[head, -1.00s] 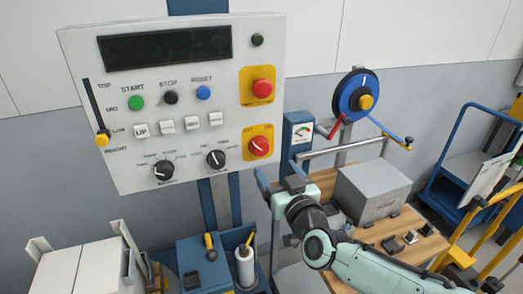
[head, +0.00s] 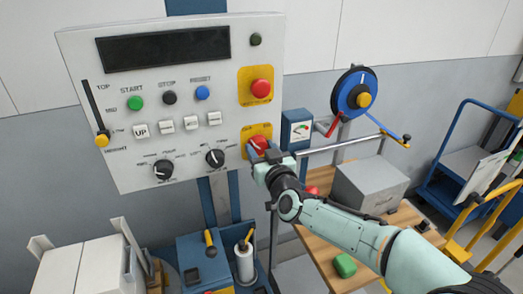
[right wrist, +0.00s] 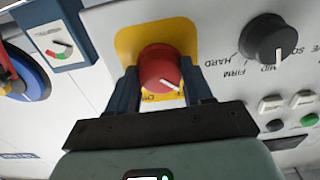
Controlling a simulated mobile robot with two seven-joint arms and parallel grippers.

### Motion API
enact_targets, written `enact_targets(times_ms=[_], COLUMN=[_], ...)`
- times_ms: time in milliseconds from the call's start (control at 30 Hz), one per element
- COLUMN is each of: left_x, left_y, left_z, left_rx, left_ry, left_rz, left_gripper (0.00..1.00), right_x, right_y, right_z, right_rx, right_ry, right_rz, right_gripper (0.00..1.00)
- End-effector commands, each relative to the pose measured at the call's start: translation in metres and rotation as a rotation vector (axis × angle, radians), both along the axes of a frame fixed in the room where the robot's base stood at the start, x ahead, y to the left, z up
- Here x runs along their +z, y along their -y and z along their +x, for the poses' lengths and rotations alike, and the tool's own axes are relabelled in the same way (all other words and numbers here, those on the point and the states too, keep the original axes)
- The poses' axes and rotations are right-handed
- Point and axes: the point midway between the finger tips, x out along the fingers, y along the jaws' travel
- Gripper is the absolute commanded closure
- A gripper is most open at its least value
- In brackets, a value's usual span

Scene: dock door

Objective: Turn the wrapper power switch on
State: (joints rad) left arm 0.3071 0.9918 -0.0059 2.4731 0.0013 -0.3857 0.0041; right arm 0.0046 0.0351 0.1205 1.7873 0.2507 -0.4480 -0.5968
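The wrapper power switch is a red rotary knob (head: 258,142) on a yellow plate, low on the right of the control panel (head: 75,60). It also shows in the right wrist view (right wrist: 160,72), its white pointer line angled to the lower right there. My right gripper (head: 262,152) is at the knob, with one finger on each side. In the right wrist view, the right gripper (right wrist: 161,85) shows no clear gap between fingers and knob, so it looks shut on it. My left gripper is out of view.
A red emergency button (head: 261,88) sits above the switch. A black dial (head: 215,157) is close on the left. A gauge box (head: 298,128) is just right of the panel. A wooden table (head: 318,258) with a grey box (head: 370,188) stands at the right.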

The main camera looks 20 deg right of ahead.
Motion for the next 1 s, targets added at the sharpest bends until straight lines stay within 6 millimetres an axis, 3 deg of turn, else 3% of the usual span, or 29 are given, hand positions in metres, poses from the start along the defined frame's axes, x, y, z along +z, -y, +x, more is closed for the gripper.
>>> enact_targets(times_ms=[33, 67, 467, 1000], left_x=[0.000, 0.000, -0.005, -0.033], left_y=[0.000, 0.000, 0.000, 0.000], left_z=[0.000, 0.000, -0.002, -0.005], left_rx=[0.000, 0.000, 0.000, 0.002], left_ry=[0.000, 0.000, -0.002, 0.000], left_rz=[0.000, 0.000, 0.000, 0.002], left_gripper=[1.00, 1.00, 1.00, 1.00], right_x=[0.000, 0.000, -0.001, -0.001], right_y=[0.000, 0.000, 0.000, 0.000], right_z=[0.000, 0.000, 0.000, 0.000], right_rx=[0.000, 0.000, 0.000, 0.000], right_ry=[0.000, 0.000, 0.003, 0.029], right_rz=[0.000, 0.000, 0.056, 0.490], right_gripper=[0.70, 0.79, 0.80, 0.80])
